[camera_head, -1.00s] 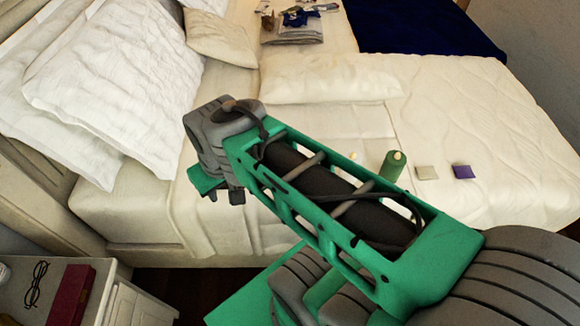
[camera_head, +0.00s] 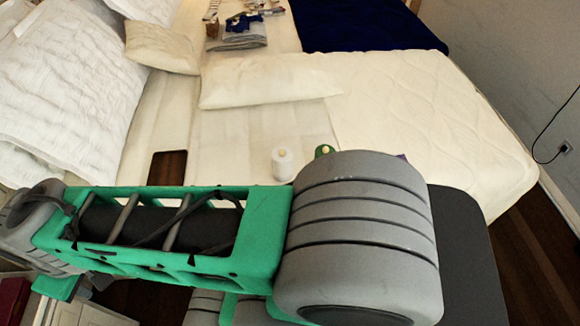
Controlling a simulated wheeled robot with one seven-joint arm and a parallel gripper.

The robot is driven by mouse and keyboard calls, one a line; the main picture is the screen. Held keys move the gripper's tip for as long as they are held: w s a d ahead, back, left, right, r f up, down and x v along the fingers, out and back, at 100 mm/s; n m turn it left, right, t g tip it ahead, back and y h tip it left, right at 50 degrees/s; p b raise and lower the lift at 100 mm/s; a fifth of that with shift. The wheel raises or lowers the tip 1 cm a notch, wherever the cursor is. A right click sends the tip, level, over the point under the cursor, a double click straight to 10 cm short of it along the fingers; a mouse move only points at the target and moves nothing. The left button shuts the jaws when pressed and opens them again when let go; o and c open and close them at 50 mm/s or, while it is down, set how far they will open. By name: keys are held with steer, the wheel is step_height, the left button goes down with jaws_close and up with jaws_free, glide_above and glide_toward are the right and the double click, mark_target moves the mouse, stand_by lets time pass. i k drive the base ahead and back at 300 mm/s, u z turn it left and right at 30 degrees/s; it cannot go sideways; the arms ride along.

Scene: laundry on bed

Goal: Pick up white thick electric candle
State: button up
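A thick white candle (camera_head: 283,164) with a pale yellowish tip stands upright on the bed, just behind my arm in the picture. Its base is close to the arm's upper edge. A green candle (camera_head: 324,151) stands to its right, mostly hidden by my arm. My gripper (camera_head: 85,286) is at the lower left, well to the left of the white candle and apart from it. Only a green part and a dark piece of it show under the arm. The fingertips are not clear, and I see nothing held.
The bed (camera_head: 420,110) fills the middle. A cream pillow (camera_head: 265,85), a folded grey cloth (camera_head: 235,42) and a dark blue blanket (camera_head: 360,25) lie behind the candles. A dark brown rectangle (camera_head: 168,167) shows left of the white candle. White pillows (camera_head: 65,90) are at left.

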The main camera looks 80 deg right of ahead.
mark_target(282, 166)
steer(key=k, duration=0.95)
steer(key=u, duration=0.25)
